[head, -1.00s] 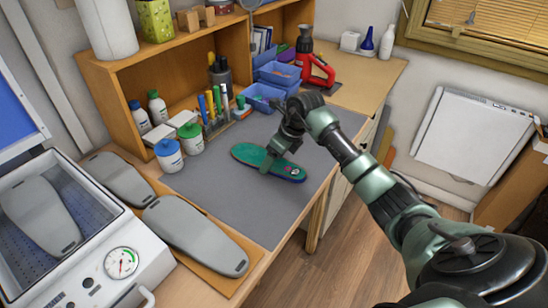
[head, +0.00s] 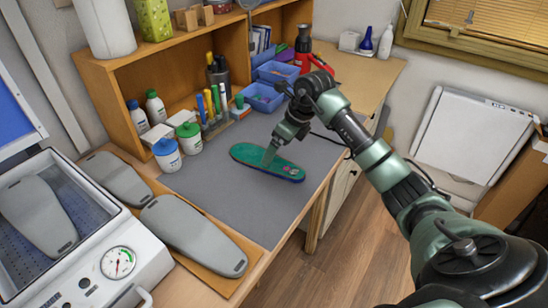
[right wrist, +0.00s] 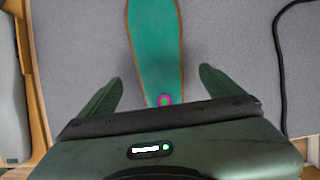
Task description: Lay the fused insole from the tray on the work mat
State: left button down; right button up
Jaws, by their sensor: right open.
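The fused insole (head: 252,160) is teal green with a darker blue edge and lies flat on the grey work mat (head: 225,195). My right gripper (head: 271,153) is just above the insole. In the right wrist view, its two fingers (right wrist: 160,88) are spread wide, one on each side of the insole (right wrist: 155,45), with gaps between. A small pink mark shows on the insole near the gripper's body. The gripper holds nothing. My left gripper is not in view.
Grey lasts (head: 195,235) lie on a board left of the mat. A white machine with a gauge (head: 118,262) stands at the lower left. Glue jars (head: 168,155), pens and blue bins (head: 264,97) line the mat's back. A black cable (right wrist: 280,60) lies right of the insole.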

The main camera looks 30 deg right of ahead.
jog(key=v, duration=0.6)
jog(key=shift+r+b, duration=0.35)
jog(key=shift+b, duration=0.05)
jog(key=shift+s, duration=0.15)
